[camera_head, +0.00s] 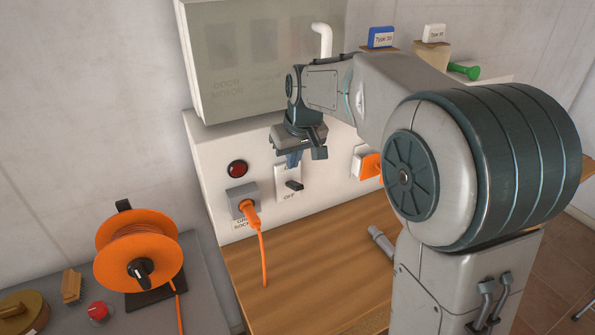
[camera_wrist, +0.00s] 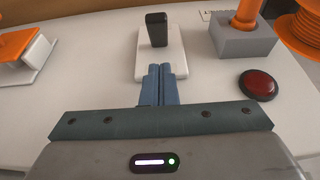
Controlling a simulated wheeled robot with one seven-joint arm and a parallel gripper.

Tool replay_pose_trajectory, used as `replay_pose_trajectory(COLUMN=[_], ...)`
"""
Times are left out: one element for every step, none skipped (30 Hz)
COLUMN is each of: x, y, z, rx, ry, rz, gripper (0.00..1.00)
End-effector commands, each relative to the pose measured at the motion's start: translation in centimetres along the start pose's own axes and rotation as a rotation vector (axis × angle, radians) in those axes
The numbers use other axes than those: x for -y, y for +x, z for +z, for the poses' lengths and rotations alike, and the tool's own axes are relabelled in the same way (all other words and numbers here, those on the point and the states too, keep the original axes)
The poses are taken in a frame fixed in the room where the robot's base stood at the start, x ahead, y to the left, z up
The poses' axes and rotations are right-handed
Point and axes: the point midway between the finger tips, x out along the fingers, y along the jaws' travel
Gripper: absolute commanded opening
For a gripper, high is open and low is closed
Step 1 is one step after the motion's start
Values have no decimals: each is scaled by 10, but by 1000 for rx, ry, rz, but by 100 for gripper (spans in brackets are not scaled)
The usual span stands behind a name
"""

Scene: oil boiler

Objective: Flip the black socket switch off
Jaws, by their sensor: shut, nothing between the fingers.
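The black switch lever (camera_head: 294,185) sticks out from a white plate (camera_head: 281,183) on the white panel, above an "OFF" label (camera_head: 289,197). It also shows in the wrist view (camera_wrist: 157,28), standing out from its plate (camera_wrist: 174,67). My gripper (camera_head: 294,161) is shut and empty, just above the lever in the head view, and hides the plate's upper part. In the wrist view my blue fingertips (camera_wrist: 160,69) are together over the plate's near end, with a small gap in the picture between them and the lever. I cannot tell whether they touch the plate.
A grey socket (camera_head: 243,201) with an orange plug (camera_head: 249,209) and cable is left of the switch. A red button (camera_head: 238,169) is above it. An orange switch (camera_head: 370,165) on a white plate is to the right. A grey box (camera_head: 262,60) overhangs the panel.

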Motion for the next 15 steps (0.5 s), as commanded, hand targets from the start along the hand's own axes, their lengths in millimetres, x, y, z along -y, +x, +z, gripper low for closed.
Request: replay_pose_trajectory(x=[0, 0, 0, 0, 1, 1, 1, 1, 1, 1, 1, 1, 0, 0, 0], y=[3, 6, 9, 12, 14, 16, 18, 19, 21, 21, 22, 22, 23, 23, 23], z=[7, 10, 13, 16, 18, 20, 21, 23, 24, 24, 25, 26, 26, 26, 26], rx=[1, 1, 0, 1, 0, -1, 0, 0, -1, -2, -2, -2, -2, -2, -2], ry=[1, 1, 1, 1, 0, 0, 0, 0, 0, 0, 0, 0, 0, 0, 0], rz=[0, 0, 0, -1, -1, -1, -1, -1, -1, -1, -1, -1, -1, -1, -1], gripper=[0, 0, 0, 0, 0, 0, 0, 0, 0, 0, 0, 0, 0, 0, 0])
